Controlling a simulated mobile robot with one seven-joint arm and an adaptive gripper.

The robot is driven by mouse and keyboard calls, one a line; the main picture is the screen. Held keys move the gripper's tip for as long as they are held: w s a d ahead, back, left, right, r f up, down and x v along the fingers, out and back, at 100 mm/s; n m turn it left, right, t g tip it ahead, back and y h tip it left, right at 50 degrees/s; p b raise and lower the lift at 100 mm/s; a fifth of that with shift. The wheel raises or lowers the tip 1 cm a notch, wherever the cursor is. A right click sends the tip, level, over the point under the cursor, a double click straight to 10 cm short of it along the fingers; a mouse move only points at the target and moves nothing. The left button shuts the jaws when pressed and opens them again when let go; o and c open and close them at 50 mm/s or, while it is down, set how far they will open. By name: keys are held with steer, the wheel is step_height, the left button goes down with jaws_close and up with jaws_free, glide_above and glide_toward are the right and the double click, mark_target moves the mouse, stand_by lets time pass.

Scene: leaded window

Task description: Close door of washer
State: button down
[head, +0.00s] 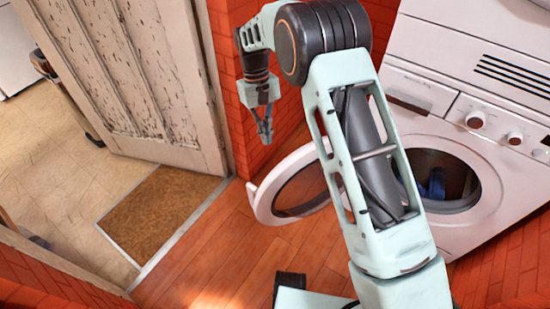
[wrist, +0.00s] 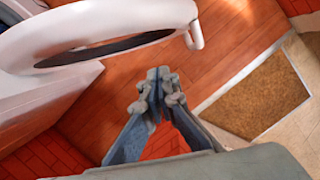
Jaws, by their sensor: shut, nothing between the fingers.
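The washer (head: 465,98) is a white front-loader at the right of the head view. Its round door (head: 262,203) stands swung wide open to the left of the drum opening (head: 470,182), partly hidden behind my arm. Blue cloth shows inside the drum. In the wrist view the white door ring (wrist: 115,22) crosses the top left, with its latch tab (wrist: 195,36) at its right end. My gripper (head: 264,138) is shut and empty, above and beyond the door in the head view. In the wrist view my fingertips (wrist: 157,78) are below the ring and apart from it.
A weathered white wooden door (head: 130,80) and a red brick wall (head: 240,100) stand close to my gripper. A brown doormat (head: 160,215) lies on the floor at the left. The wooden floor (head: 215,260) in front of the washer is mostly clear.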

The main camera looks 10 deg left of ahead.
steer(key=s+d+f+b, duration=0.2)
steer(key=s+d+f, duration=0.1)
steer(key=s+f, duration=0.1)
steer(key=shift+d+f, duration=0.15)
steer(key=shift+f, duration=0.05)
stand_by(0.6)
